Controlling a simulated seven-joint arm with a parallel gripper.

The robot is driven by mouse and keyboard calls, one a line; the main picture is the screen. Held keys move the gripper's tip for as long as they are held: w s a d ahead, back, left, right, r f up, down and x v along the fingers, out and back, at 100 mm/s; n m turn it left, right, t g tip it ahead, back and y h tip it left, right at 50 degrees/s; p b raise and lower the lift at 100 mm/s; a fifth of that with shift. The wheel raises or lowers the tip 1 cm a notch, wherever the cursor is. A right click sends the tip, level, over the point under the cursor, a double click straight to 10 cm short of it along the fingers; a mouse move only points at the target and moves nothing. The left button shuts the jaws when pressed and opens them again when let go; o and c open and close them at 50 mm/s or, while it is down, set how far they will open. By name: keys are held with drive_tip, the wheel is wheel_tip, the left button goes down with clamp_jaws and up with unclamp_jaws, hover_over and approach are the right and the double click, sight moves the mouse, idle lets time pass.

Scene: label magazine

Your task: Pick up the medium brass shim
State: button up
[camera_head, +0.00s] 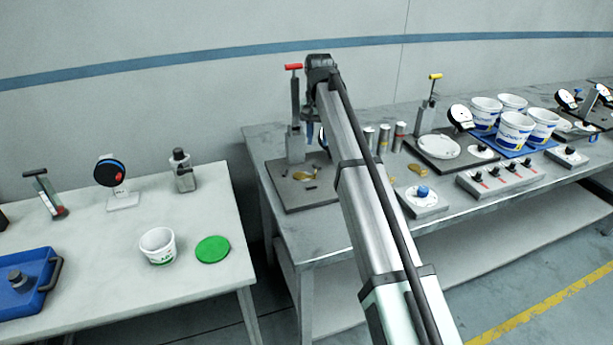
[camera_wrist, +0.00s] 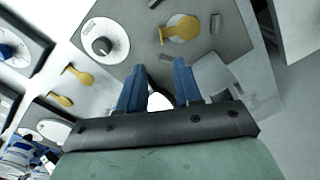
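Three brass shims show in the wrist view. One shim (camera_wrist: 180,28) lies on the grey base plate, partly over a pale round spot; two more, an upper one (camera_wrist: 78,73) and a lower one (camera_wrist: 60,99), lie on the bench at left. I cannot tell for sure which is the medium one. In the head view one brass shim (camera_head: 302,176) is on the press plate and another (camera_head: 415,168) lies right of my arm. My gripper (camera_wrist: 160,85) is open above the bench, its blue fingers apart, with no shim between them.
A red-handled press (camera_head: 295,115) stands on the plate. Several cylinders (camera_head: 384,140) stand right of my arm, near a blue-knobbed unit (camera_head: 422,198) and a grey switch box (camera_head: 500,178). White tubs (camera_head: 515,130) fill a blue tray. A separate table (camera_head: 110,255) is at left.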

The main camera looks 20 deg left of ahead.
sight(304, 173)
wheel_tip(304, 173, down, 6)
drive_tip(key=shift+r, duration=0.2)
drive_tip(key=shift+w+a+f, duration=0.1)
drive_tip(key=shift+a+f, duration=0.05)
drive_tip(key=shift+f, duration=1.3)
drive_tip(key=shift+w+a+f, duration=0.1)
drive_tip(key=shift+f, duration=1.35)
drive_tip(key=shift+c, duration=0.4)
clamp_jaws()
